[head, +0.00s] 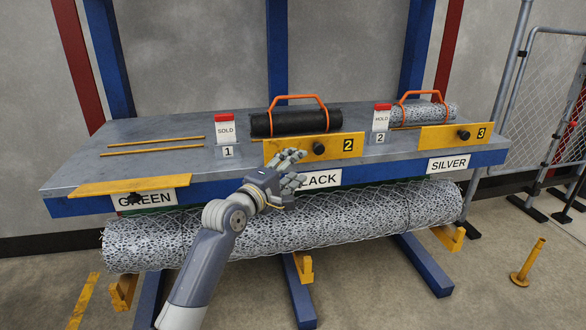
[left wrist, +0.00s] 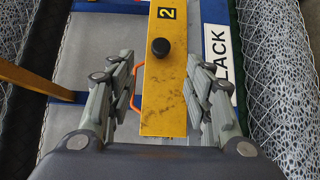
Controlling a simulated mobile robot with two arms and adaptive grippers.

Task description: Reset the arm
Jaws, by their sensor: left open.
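My left gripper (head: 297,168) is in front of the bench's front edge, near the BLACK label (head: 321,179). It is open and empty. In the left wrist view its fingers (left wrist: 158,88) are spread on either side of the yellow bar numbered 2 (left wrist: 165,105), which has a black knob (left wrist: 160,47). In the head view that bar (head: 285,149) lies in front of a black roll (head: 290,123) with an orange handle. I cannot tell the gap between fingers and bar. My right gripper is not in view.
A large mesh roll (head: 370,215) lies below. Wire fencing (head: 545,85) stands at right.

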